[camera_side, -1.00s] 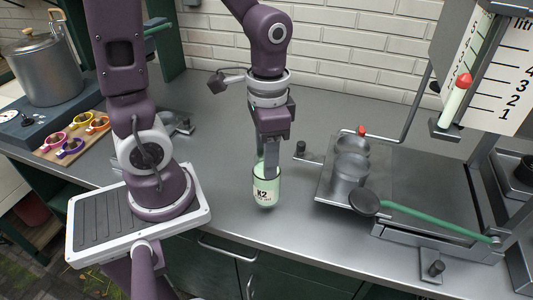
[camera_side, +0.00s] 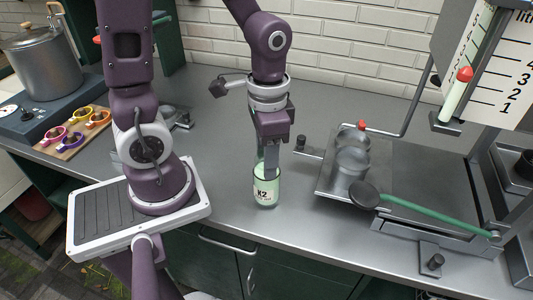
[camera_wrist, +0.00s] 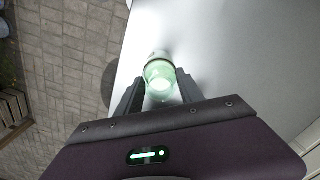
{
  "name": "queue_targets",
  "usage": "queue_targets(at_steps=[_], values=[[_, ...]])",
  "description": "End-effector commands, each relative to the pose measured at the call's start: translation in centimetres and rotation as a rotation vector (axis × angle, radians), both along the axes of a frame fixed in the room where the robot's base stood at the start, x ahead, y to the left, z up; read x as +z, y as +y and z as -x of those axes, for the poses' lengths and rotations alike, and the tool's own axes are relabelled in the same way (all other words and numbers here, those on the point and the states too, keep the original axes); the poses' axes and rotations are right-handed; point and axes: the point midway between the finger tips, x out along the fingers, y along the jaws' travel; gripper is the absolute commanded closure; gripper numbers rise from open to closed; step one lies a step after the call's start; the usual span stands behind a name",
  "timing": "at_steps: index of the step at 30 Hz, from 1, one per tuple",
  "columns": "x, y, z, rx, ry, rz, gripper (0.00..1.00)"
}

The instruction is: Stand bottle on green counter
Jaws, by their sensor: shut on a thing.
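The bottle (camera_side: 266,189) is a small clear vessel with pale green contents and a label reading K2. It is upright at the grey metal counter (camera_side: 225,215), near the front edge; I cannot tell whether its base touches the surface. My gripper (camera_side: 270,165) comes down from above and is shut on the bottle. In the wrist view the bottle (camera_wrist: 160,72) sits between the two dark fingers (camera_wrist: 158,88). The counter top is grey; green shows on the cabinet fronts (camera_side: 275,270) below it.
A metal stand with clear round cups (camera_side: 352,160) and a green-handled lever (camera_side: 430,215) is to the right. A steel pot (camera_side: 42,68) and coloured rings (camera_side: 75,125) are at the left.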

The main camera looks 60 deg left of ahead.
Motion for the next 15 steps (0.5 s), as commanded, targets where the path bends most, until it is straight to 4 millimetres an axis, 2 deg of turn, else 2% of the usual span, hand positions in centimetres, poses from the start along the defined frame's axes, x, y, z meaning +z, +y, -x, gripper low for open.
queue_targets(at_steps=[15], values=[[-0.51, 0.0, 0.02, 0.0, 0.001, 0.0, 1.0]])
